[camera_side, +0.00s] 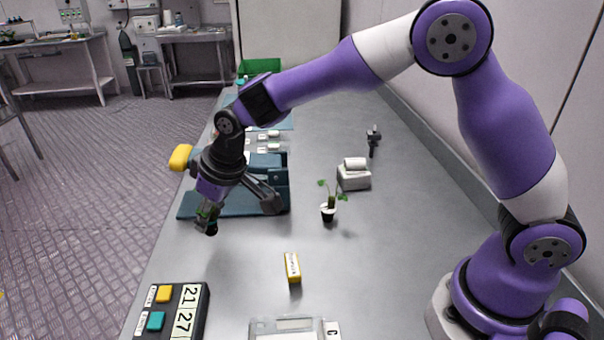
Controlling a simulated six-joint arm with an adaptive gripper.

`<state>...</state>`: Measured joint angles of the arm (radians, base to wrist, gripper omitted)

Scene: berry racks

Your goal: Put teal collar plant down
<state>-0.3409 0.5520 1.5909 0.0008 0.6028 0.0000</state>
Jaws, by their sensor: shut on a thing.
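My gripper (207,212) points down over the left side of the grey bench, in front of a dark teal flat base (240,202). It is shut on a small plant in a dark pot (211,231), which I take to be the teal collar plant. A bit of green shows between the fingers; the fingers hide most of it, and the collar is hard to make out. The pot appears to hang above the bench. A second plant (331,200) with green leaves and a white collar stands upright in a small pot mid-bench.
A yellow labelled box (292,268) and a black panel (188,318) with yellow and teal blocks and the numbers 21 and 27 lie nearer. A pale device (290,328) sits at the bottom edge. A white printer-like unit (354,178) stands behind the second plant. The bench between is clear.

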